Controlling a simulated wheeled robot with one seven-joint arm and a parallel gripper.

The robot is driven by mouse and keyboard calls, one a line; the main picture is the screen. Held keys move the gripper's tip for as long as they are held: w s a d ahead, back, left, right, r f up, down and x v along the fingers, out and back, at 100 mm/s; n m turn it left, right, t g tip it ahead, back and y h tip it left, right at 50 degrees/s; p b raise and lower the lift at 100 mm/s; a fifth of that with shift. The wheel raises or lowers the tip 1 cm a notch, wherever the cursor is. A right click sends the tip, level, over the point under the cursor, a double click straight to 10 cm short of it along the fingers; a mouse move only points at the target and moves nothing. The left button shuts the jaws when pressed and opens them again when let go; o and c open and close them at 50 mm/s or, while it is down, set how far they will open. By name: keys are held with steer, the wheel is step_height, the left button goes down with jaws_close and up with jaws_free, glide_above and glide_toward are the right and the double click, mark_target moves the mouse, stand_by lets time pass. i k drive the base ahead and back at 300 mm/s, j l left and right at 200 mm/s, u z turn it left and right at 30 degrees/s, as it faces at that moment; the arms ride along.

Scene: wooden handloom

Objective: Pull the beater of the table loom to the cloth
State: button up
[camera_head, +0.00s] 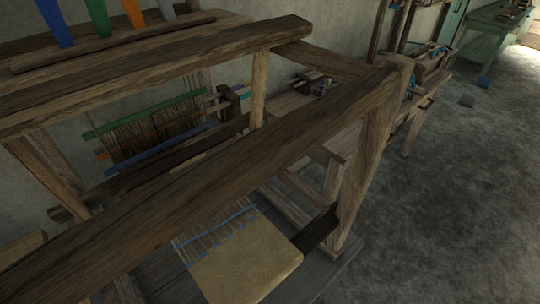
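A large wooden loom frame (220,180) fills the left and middle of the head view. Tan woven cloth (245,268) lies low inside it, with a blue band and pale warp threads at its far edge. Behind are dark threads hung between a green bar (150,112) and a blue bar (165,148). A dark crossbar (190,160) lies between these bars and the cloth, with a gap to the cloth; I cannot tell whether it is the beater. The thick front beam hides part of the threads and cloth. My gripper is not in view.
A smaller wooden device with blue parts (432,62) stands on a bench at the upper right. A green table (495,28) is farther back. The grey floor (450,200) at the right is mostly open. The loom's upright post (362,150) and beams block the way to the cloth.

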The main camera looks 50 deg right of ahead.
mark_target(25, 110)
steer(key=l, duration=2.15)
steer(key=l+z, duration=0.05)
